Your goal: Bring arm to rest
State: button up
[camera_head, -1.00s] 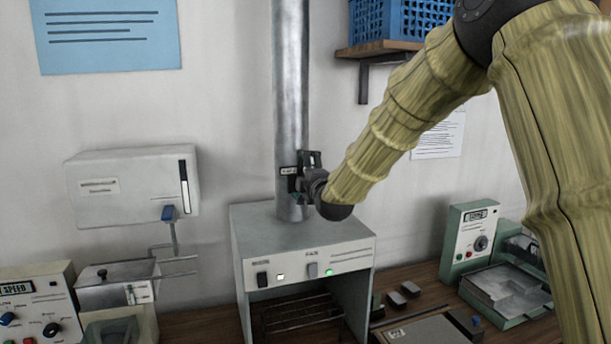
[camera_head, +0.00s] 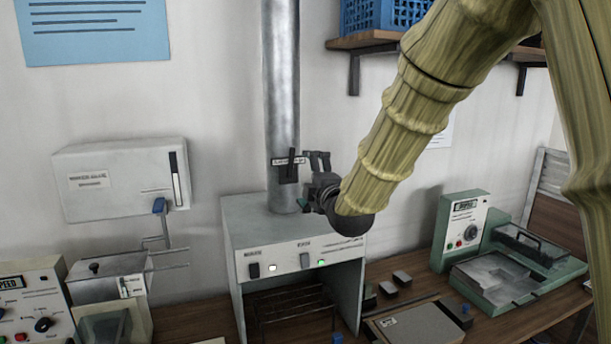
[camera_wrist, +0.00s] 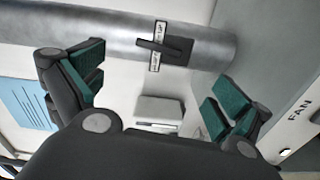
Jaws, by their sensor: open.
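My gripper (camera_head: 308,181) is beside the metal duct pipe (camera_head: 283,95), just above the grey hood box (camera_head: 262,222). In the wrist view my gripper (camera_wrist: 160,88) is open, with its green-padded fingers wide apart and nothing between them. The pipe (camera_wrist: 115,50) runs across the top of that view, beyond the fingers. A dark damper handle (camera_head: 290,167) with a label is on the pipe, and it also shows in the wrist view (camera_wrist: 165,47), apart from the fingers. My arm comes in from the upper right.
A wall dispenser (camera_head: 120,180) hangs at left above a control unit (camera_head: 30,305). A shelf with a blue crate (camera_head: 385,15) is at upper right. A green-grey machine (camera_head: 510,260) and a flat box (camera_head: 415,325) stand on the bench at right. Open air lies between pipe and shelf.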

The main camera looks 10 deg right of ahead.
jog(key=shift+s, duration=0.1)
jog(key=s+f+m+g, duration=0.1)
jog(key=f, duration=0.6)
jog(key=s+f+m+g, duration=0.1)
jog(key=f, duration=0.7)
jog(key=s+d+f+m+g+h+b, duration=0.1)
jog(key=f+m, duration=0.1)
jog(key=f, duration=0.6)
jog(key=shift+s+g, duration=0.25)
jog(key=shift+g, duration=0.15)
jog(key=s+f+m+g+b, duration=0.1)
jog(key=s+f+m+g, duration=0.2)
jog(key=s+f, duration=0.8)
jog(key=s+d+f+m+g, duration=0.1)
jog(key=s+f+m+g, duration=0.2)
jog(key=s+f, duration=0.75)
jog(key=s+f+m+g+b, duration=0.1)
jog(key=s+f+m+g, duration=0.35)
jog(key=f, duration=1.15)
jog(key=s+f+m+g, duration=0.1)
jog(key=s+f, duration=0.2)
jog(key=s, duration=0.4)
jog(key=s+f+m+g+b, duration=0.1)
jog(key=s+f, duration=0.2)
jog(key=s, duration=0.5)
jog(key=s+d+f+m+g+h, duration=0.1)
jog(key=s+f, duration=0.2)
jog(key=s, duration=0.5)
jog(key=shift+f+m, duration=0.35)
jog(key=shift+f, duration=0.05)
